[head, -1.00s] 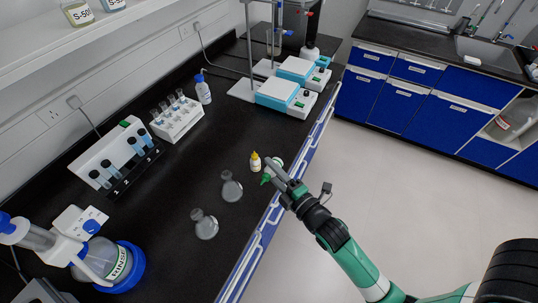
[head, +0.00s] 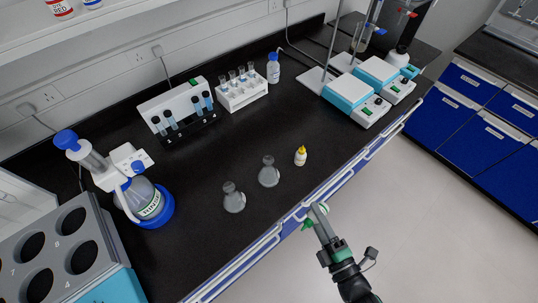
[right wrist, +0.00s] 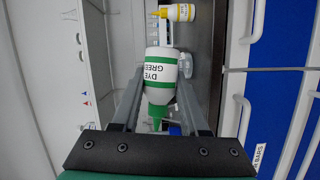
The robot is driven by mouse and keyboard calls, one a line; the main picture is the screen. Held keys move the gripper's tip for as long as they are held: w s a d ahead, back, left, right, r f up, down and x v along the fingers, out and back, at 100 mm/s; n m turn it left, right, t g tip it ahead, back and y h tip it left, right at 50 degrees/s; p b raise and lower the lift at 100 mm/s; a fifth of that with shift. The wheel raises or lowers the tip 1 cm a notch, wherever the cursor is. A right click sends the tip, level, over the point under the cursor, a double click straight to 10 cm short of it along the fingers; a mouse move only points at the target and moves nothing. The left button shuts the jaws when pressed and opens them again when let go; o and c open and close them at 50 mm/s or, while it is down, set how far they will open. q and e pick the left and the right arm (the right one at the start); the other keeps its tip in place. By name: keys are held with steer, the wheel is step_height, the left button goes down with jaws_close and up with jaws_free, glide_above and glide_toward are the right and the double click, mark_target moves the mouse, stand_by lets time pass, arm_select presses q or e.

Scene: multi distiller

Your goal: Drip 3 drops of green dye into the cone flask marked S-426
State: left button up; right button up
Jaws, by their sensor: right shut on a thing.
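My right gripper (head: 316,216) is shut on a white dye bottle with a green tip, labelled DYE GREEN in the right wrist view (right wrist: 160,72). The bottle lies sideways between the two fingers. In the head view its green tip (head: 307,224) points left, and the gripper overlaps the bench's front edge. Two grey cone flasks stand on the black bench to the left of the gripper: a nearer one (head: 234,199) and a farther one (head: 269,173). I cannot read a marking on either, so I cannot tell which is S-426. My left gripper is out of view.
A yellow-capped bottle (head: 300,156) stands right of the flasks. Behind are a test-tube rack (head: 242,95) and a cuvette holder (head: 180,110). The bench between flasks and rack is clear.

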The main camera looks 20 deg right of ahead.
steer(key=w+r+n, duration=0.1)
steer(key=w+r, duration=0.1)
steer(key=w, duration=0.8)
steer(key=w+r+n, duration=0.1)
steer(key=w+r, duration=0.2)
steer(key=w, duration=0.7)
steer(key=shift+w+a+b, duration=0.15)
steer(key=shift+w+b, duration=0.2)
steer(key=shift+w, duration=0.05)
steer(key=shift+r, duration=0.1)
steer(key=n, duration=0.1)
steer(key=r+n+p, duration=0.1)
steer(key=n+p, duration=0.1)
steer(key=shift+a+r+n+t, duration=0.2)
steer(key=shift+r+n+t, duration=0.1)
steer(key=shift+n, duration=0.1)
stand_by(3.4)
